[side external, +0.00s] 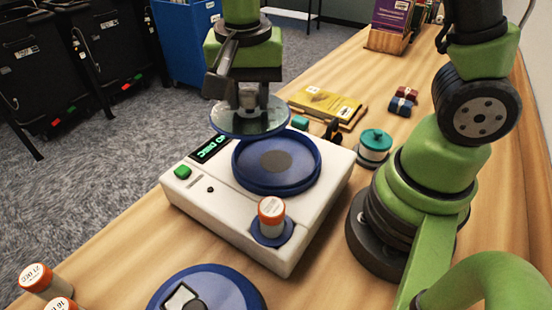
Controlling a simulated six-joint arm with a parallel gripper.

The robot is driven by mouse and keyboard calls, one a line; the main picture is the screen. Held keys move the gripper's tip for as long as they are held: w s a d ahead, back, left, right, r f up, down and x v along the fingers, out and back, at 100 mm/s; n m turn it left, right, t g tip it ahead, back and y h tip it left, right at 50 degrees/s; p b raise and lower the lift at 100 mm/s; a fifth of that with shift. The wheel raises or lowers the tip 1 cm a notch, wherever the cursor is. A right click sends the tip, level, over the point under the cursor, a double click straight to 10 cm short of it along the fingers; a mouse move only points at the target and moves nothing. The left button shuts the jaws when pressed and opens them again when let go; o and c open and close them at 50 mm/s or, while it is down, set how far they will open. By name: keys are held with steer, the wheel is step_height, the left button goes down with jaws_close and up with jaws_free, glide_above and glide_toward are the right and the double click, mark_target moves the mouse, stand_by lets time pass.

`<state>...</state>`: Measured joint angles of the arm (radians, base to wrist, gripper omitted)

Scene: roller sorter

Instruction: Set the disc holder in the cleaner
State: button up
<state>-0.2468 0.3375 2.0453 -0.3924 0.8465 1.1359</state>
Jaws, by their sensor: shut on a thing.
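The cleaner (318,205) is a white box on the wooden table, with a round blue recess (245,177) with a grey centre on top. It has a green button (182,172) and a lit display (210,149) that seems to read "NO DISC". My gripper (249,97) points down and is shut on the disc holder (236,124), a thin round piece with a shiny grey face and bluish rim. The holder is roughly level, above the cleaner's far side and apart from the recess. The jaws partly hide its middle.
An orange-capped bottle (271,211) stands in a blue seat on the cleaner's front corner. A blue round dish (232,287) is in front. Orange-capped bottles (44,281) are at lower left. A teal-topped jar (374,145) and yellow book (325,102) are at right and behind.

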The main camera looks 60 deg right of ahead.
mark_target(277, 112)
steer(key=s+d+m, duration=0.2)
steer(key=s, duration=0.1)
steer(key=shift+s+d+f, duration=0.1)
steer(key=shift+d, duration=0.05)
step_height(277, 112, down, 5)
steer(key=shift+s+f, duration=0.1)
steer(key=shift+f, duration=2.2)
steer(key=shift+f, duration=0.1)
steer(key=o, duration=0.9)
